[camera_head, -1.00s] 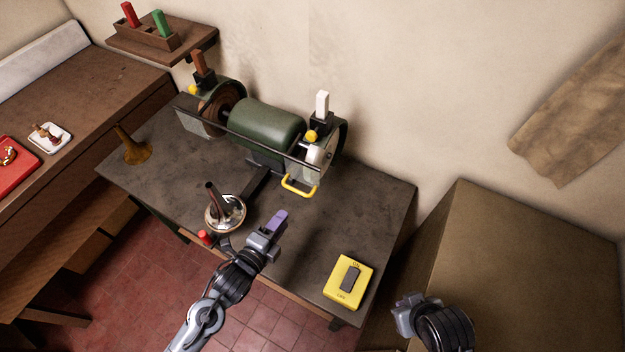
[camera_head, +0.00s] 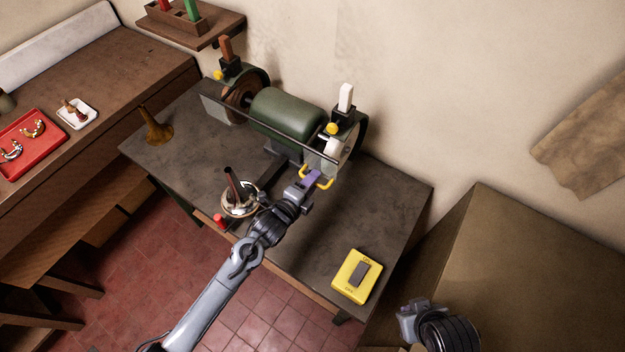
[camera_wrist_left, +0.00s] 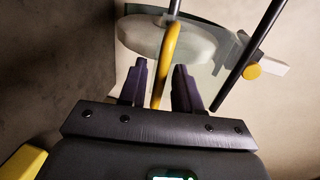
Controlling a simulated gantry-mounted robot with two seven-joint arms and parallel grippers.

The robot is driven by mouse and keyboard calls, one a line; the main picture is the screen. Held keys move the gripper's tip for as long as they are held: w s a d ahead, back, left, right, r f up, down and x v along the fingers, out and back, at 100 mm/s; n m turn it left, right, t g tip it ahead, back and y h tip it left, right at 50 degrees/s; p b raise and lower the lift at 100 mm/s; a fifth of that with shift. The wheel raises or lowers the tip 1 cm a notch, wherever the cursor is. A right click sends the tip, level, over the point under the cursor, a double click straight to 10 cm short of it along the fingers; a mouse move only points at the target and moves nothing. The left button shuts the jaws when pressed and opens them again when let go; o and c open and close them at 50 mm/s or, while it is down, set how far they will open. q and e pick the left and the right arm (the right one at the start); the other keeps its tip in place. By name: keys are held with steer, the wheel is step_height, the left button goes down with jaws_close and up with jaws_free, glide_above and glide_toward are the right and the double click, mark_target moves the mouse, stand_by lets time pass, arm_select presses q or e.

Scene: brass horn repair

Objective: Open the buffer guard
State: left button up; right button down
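The buffer (camera_head: 287,113) is a green motor on the dark bench, with a wheel at each end. Its right guard, a clear panel (camera_wrist_left: 206,82), covers the white wheel (camera_head: 337,147) and carries a yellow handle (camera_head: 325,184). My left gripper (camera_head: 311,178) is at this handle. In the left wrist view its two purple fingers (camera_wrist_left: 160,70) are apart, with the yellow handle bar (camera_wrist_left: 170,52) between them.
A yellow switch box (camera_head: 356,277) sits at the bench's front right. A round metal dish (camera_head: 237,211) with a dark upright post stands beside my left arm. A brass horn bell (camera_head: 157,127) stands at the bench's left.

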arm_select(q)
steer(key=shift+w+d, duration=0.15)
steer(key=shift+w, duration=0.1)
steer(key=shift+c, duration=0.2)
jaws_close()
